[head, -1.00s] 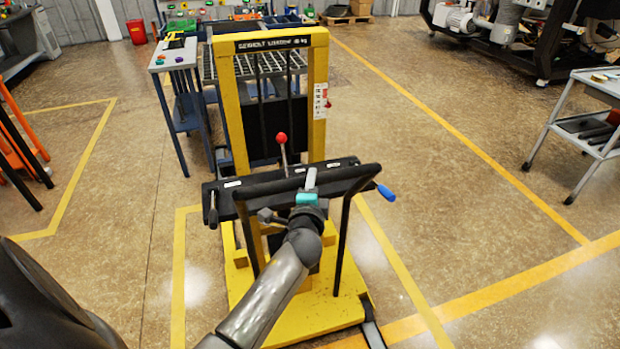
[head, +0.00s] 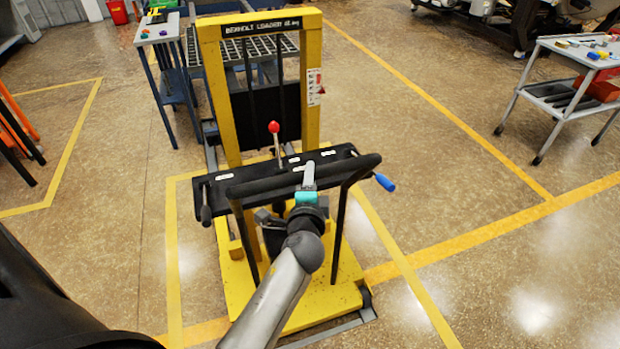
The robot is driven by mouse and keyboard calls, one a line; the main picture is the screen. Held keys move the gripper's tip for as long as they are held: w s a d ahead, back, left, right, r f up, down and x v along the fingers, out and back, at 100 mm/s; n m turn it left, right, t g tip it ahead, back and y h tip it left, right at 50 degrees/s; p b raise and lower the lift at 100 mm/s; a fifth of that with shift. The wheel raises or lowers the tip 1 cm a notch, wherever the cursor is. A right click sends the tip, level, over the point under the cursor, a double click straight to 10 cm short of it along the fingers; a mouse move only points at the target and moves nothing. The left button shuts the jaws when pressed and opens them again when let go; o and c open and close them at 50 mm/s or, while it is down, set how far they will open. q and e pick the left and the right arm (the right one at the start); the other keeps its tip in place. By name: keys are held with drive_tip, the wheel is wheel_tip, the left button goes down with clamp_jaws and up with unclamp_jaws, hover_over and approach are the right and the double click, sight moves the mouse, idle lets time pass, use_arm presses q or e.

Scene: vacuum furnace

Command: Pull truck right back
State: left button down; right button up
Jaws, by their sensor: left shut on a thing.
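The yellow lift truck (head: 214,100) stands in the middle of the head view, with a tall yellow mast, a black cross panel and a yellow base plate. Its black push handle (head: 250,186) runs across the near side. My left gripper (head: 307,190) is shut on the handle near its middle, and my arm reaches up to it from below. A lever with a red knob (head: 274,127) stands behind the handle. A blue grip (head: 385,182) sticks out at the panel's right end. My right gripper is not in view.
A blue-framed table (head: 157,32) stands behind the truck on the left. A grey cart (head: 570,52) with small parts stands at the right. Yellow floor lines (head: 173,260) run on both sides of the truck.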

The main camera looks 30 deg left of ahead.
use_arm(q)
drive_tip(key=shift+d+f, duration=0.25)
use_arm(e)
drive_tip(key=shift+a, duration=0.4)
use_arm(q)
drive_tip(key=c, duration=1)
unclamp_jaws()
drive_tip(key=o, duration=0.5)
drive_tip(key=shift+w+d, duration=0.1)
drive_tip(key=shift+w, duration=0.05)
drive_tip(key=shift+c, duration=0.2)
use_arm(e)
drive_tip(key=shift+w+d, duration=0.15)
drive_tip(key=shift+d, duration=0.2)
